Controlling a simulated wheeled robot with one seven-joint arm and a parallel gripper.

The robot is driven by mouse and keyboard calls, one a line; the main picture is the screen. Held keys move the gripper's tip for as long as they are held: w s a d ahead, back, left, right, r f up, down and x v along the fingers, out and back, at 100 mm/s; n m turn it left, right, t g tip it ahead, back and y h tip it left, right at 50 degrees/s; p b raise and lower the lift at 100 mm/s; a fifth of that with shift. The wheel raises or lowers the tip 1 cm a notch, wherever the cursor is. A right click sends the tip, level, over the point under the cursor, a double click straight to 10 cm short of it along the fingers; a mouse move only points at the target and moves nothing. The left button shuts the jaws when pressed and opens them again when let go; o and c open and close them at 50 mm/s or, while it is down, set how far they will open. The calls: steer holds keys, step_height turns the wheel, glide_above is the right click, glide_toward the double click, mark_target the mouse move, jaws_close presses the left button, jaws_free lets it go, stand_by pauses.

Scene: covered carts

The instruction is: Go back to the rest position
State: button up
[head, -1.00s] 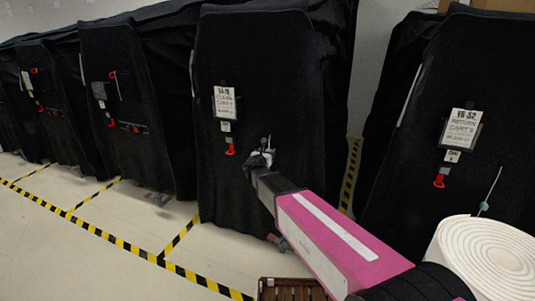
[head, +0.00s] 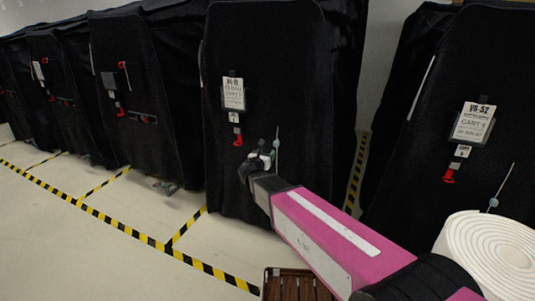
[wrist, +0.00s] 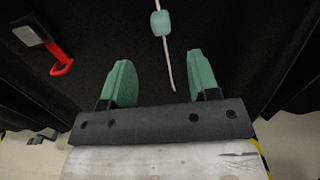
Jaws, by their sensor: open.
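My gripper (wrist: 160,85) is open and empty in the wrist view, its two green fingers apart. In the head view my gripper (head: 262,155) is at the end of my pink arm, in front of the black covered cart (head: 262,60) in the middle. A thin pull cord with a blue-green bead (wrist: 160,23) hangs in front of the cover, just beyond the fingers and not between them. The bead also shows in the head view (head: 277,144), close to the gripper. I cannot tell whether anything touches.
More black covered carts stand in a row to the left and one (head: 440,110) at the right, with labels and red hooks (head: 238,137). A white roll (head: 487,252) and a brown slatted crate (head: 290,270) are near me. Striped tape (head: 120,225) marks clear floor at the left.

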steer(key=s+d+f+m+g+h, duration=0.1)
steer(key=s+d+f+m+g, duration=0.25)
steer(key=d+m, duration=0.3)
steer(key=s+d+f+m+g, duration=0.3)
steer(key=d+m+g, duration=0.15)
steer(key=d, duration=0.35)
steer(key=s+d+f+m+g+h, duration=0.1)
steer(key=s+d+f+m+g, duration=0.2)
steer(key=d+m, duration=0.4)
steer(key=s+d+f+m+g+y, duration=0.2)
steer(key=s+m+g+y, duration=0.1)
steer(key=s+m, duration=0.4)
steer(key=s+d+f+m+g+y, duration=0.3)
steer(key=s+m+y, duration=0.2)
steer(key=s+m, duration=0.2)
steer(key=shift+s+d, duration=0.25)
steer(key=shift+d, duration=0.05)
